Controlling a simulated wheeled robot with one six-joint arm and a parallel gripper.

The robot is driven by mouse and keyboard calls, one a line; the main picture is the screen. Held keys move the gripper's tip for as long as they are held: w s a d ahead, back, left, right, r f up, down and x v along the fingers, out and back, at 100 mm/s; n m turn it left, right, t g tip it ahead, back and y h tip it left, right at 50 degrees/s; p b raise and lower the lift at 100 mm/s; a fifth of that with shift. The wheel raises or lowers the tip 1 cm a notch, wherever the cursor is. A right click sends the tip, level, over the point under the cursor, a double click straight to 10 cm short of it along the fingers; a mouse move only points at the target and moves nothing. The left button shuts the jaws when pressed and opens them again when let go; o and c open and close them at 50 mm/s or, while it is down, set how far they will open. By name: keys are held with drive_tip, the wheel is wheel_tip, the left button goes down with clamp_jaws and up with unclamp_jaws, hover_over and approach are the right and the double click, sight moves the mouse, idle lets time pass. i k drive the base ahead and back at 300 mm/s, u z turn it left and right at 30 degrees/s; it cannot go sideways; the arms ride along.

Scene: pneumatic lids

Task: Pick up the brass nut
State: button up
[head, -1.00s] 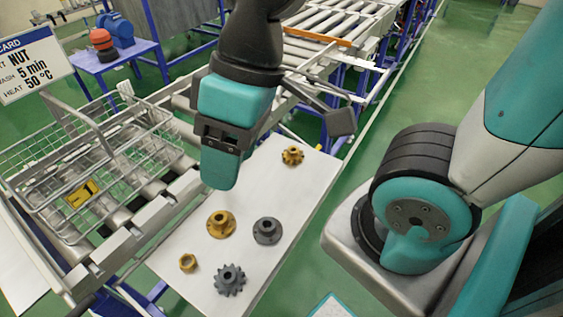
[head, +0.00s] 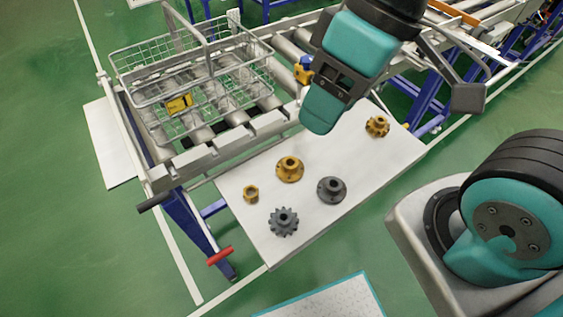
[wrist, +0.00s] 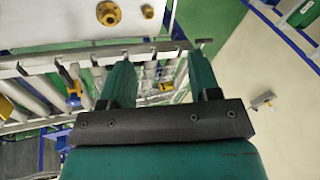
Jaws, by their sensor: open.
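The brass nut (head: 251,194) is a small hexagonal ring lying flat on the left end of a white board (head: 233,190) in the head view. A brass flanged hub (head: 290,169) stands to its right and a dark gear (head: 283,222) lies below it. My gripper (head: 318,122) hangs above the board's back edge, up and to the right of the nut and apart from it. The wrist view shows its two teal fingers (wrist: 161,75) spread with nothing between them.
A grey flanged hub (head: 332,190) and a brass gear (head: 377,126) also lie on the board. A wire basket (head: 127,75) with a yellow label sits on the roller conveyor (head: 265,97) behind. A red-handled lever (head: 220,256) juts out below left. Green floor is clear at left.

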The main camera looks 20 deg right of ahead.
sight(249, 188)
drive_tip(key=z, duration=2.35)
drive_tip(key=k, duration=0.65)
drive_tip(key=u, duration=2.45)
drive_tip(key=k, duration=0.4)
drive_tip(key=u, duration=0.85)
